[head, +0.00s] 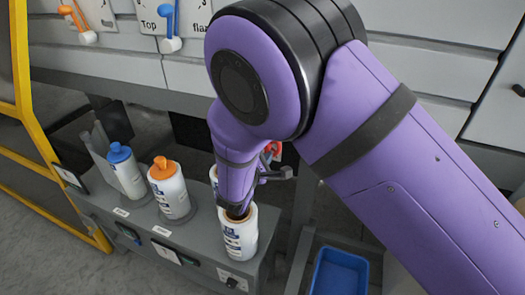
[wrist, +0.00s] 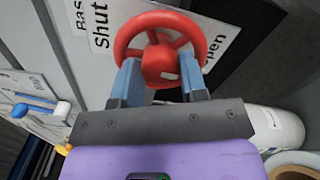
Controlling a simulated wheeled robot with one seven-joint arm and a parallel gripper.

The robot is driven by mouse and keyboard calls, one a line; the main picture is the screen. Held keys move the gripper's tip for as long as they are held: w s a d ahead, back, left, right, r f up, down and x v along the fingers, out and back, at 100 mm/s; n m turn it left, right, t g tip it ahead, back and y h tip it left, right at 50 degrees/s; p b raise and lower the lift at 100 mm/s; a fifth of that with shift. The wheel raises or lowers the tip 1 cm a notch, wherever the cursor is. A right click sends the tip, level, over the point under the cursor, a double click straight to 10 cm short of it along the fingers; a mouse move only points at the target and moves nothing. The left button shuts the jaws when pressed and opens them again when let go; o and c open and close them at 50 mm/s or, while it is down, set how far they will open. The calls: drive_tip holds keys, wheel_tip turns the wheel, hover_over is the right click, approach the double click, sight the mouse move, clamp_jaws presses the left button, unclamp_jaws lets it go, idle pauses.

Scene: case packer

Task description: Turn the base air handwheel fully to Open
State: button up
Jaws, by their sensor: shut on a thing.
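The red handwheel (wrist: 160,20) is in the upper middle of the wrist view, with a round rim, spokes and a red hub. My gripper (wrist: 161,72) is shut on the handwheel, its two blue fingers at the left and right of its near side. A white sign behind the wheel reads "Shut" (wrist: 99,38) at the left and ends in "pen" at the right; the wheel covers the middle of it. In the head view my purple arm hides nearly all of the wheel; only a small red patch (head: 274,149) shows beside my wrist.
A grey bench holds white bottles with a blue cap (head: 124,172) and an orange cap (head: 169,190), and an open-topped one (head: 240,238) close to my wrist. A blue bin (head: 340,272) stands low at the right. A yellow frame (head: 22,60) stands at the left. Orange and blue levers are above.

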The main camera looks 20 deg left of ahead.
drive_tip(key=shift+s+f, duration=0.1)
drive_tip(key=o, duration=0.9)
drive_tip(key=s, duration=0.7)
drive_tip(key=s+a, duration=0.1)
drive_tip(key=s, duration=0.2)
drive_tip(key=shift+s, duration=0.35)
drive_tip(key=shift+d, duration=0.1)
